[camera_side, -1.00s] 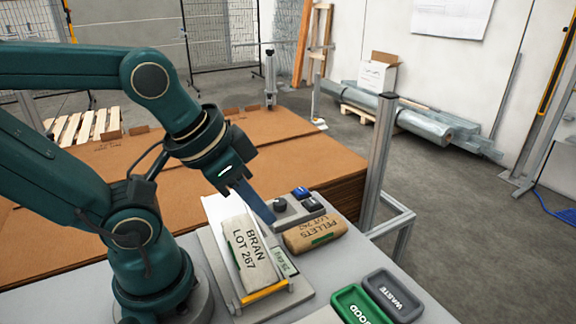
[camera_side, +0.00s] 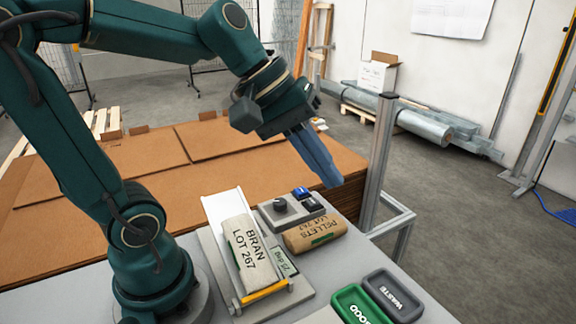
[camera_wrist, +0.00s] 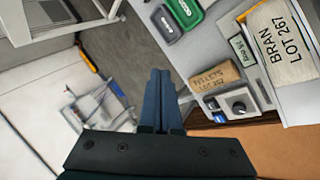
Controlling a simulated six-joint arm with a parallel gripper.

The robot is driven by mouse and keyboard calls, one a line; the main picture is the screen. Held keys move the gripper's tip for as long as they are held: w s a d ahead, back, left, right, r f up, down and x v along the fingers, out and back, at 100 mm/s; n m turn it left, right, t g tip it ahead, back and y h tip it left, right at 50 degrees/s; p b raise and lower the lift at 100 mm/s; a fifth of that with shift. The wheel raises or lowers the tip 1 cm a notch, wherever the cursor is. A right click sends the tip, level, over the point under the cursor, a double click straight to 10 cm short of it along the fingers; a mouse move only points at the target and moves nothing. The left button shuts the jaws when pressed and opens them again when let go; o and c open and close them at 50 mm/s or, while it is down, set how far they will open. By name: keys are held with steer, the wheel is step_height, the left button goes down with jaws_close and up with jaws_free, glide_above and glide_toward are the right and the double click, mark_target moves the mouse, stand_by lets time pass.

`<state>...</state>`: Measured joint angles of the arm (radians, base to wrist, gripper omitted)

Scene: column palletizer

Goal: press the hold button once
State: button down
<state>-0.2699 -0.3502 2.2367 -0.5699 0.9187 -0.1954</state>
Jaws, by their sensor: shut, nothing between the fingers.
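A grey control box (camera_side: 265,217) stands on the table behind the bags. It carries a black knob (camera_side: 280,205), a blue button (camera_side: 301,192) and a dark button (camera_side: 313,205). Their labels are too small to read, so I cannot tell which is hold.
A BRAN bag (camera_side: 249,256) lies on a sloped rack left of the box. A PELLETS bag (camera_side: 315,235) lies in front of the box. Green (camera_side: 340,294) and grey (camera_side: 369,285) trays sit front right. A metal post (camera_side: 378,165) stands close right of my gripper.

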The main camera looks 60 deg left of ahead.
steer(key=w+a+n, duration=0.4)
steer(key=w, duration=0.1)
steer(key=n+t, duration=0.3)
steer(key=n, duration=0.7)
glide_above(296, 189)
step_height(296, 189, down, 7)
steer(key=shift+r, duration=0.2)
steer(key=shift+f, duration=4.4)
steer(key=shift+f, duration=0.1)
steer(key=shift+f, duration=0.3)
